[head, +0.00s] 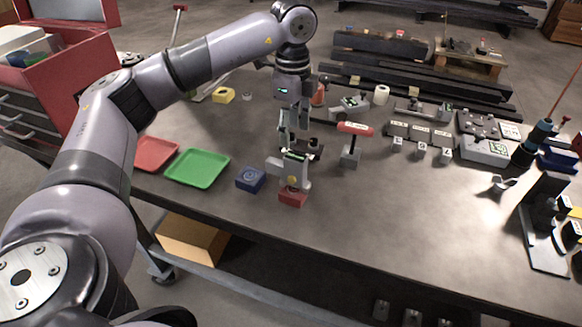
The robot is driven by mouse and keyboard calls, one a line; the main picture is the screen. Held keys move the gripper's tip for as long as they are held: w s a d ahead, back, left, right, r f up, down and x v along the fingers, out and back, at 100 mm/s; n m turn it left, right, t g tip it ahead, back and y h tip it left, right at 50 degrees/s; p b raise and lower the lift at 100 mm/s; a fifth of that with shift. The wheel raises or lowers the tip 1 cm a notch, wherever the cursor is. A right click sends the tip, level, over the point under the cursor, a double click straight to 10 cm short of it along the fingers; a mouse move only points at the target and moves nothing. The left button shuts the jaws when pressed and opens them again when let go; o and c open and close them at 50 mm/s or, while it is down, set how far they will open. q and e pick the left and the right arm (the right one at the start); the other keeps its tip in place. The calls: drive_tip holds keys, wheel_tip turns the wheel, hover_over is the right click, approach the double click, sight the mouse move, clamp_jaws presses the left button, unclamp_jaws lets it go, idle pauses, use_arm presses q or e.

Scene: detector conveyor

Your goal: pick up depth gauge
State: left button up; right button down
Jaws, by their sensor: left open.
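A small grey instrument (291,172) with a greenish patch near its top stands upright by a red block (293,197) near the table's front edge. It may be the depth gauge, but it is too small to be sure. My left gripper (294,145) points down, open, directly above and behind its top; I cannot tell whether they touch. Other grey instruments with greenish displays lie farther back, one (349,106) behind the gripper and a long one (424,112) to its right. My right gripper is out of view.
A blue block (250,179), green tray (197,167) and red tray (155,153) lie left of the gripper. A red-topped stand (354,130) rises close on its right. Labelled blocks (420,134) stand farther right. The front right tabletop is mostly clear.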

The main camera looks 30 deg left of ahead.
sight(291, 155)
use_arm(q)
drive_tip(key=shift+f, duration=0.65)
drive_tip(key=f, duration=0.1)
drive_tip(key=f+p, duration=0.2)
drive_tip(key=f, duration=0.1)
drive_tip(key=shift+s+f, duration=0.1)
drive_tip(key=shift+s, duration=0.15)
drive_tip(key=shift+f+p, duration=0.3)
drive_tip(key=shift+f, duration=0.3)
drive_tip(key=shift+w, duration=0.1)
drive_tip(key=shift+c, duration=0.4)
clamp_jaws()
drive_tip(key=shift+r, duration=0.1)
